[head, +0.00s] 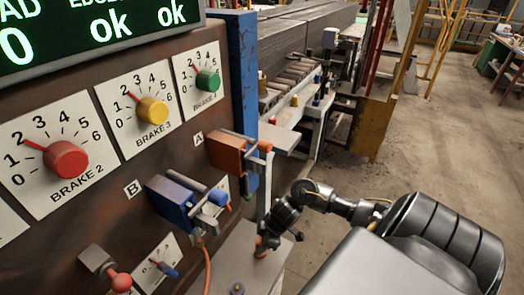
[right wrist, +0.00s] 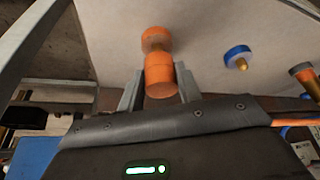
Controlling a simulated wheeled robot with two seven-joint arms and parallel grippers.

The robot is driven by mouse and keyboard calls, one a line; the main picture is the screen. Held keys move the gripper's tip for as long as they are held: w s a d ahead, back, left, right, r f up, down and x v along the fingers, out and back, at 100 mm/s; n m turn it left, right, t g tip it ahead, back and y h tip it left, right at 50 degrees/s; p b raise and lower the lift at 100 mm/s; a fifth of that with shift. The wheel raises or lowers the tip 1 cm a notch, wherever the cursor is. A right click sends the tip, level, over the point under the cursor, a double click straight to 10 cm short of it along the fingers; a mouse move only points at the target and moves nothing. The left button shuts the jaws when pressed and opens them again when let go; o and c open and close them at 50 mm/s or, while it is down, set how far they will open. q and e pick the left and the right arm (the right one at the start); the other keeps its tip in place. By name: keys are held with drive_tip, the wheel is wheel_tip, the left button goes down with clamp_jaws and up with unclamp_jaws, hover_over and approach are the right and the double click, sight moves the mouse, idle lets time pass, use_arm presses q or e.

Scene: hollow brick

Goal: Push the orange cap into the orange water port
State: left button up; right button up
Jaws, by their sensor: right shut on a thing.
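The orange cap (right wrist: 160,75) is a short cylinder held between the two fingers of my right gripper (right wrist: 160,82) in the right wrist view. The orange water port (right wrist: 155,37) shows as an orange disc on the pale surface directly beyond the cap. The cap overlaps the port in this view, and I cannot tell whether they touch or how deep the cap sits. In the head view my right gripper (head: 266,238) points down at the pale ledge, with a bit of orange under its tip. My left gripper is not in view.
A blue port (right wrist: 238,57) with a brass tip is right of the orange one. In the head view an orange block (head: 226,152) and a blue block (head: 170,200) with levers jut from the dial panel left of my gripper. The floor to the right is open.

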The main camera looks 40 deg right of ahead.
drive_tip(key=shift+f+b, duration=0.7)
drive_tip(key=shift+f, duration=0.7)
drive_tip(key=o, duration=1)
drive_tip(key=shift+o, duration=0.2)
drive_tip(key=p+v, duration=0.1)
drive_tip(key=v, duration=0.9)
drive_tip(key=shift+r, duration=0.3)
drive_tip(key=shift+s+d, duration=0.1)
drive_tip(key=shift+s, duration=0.05)
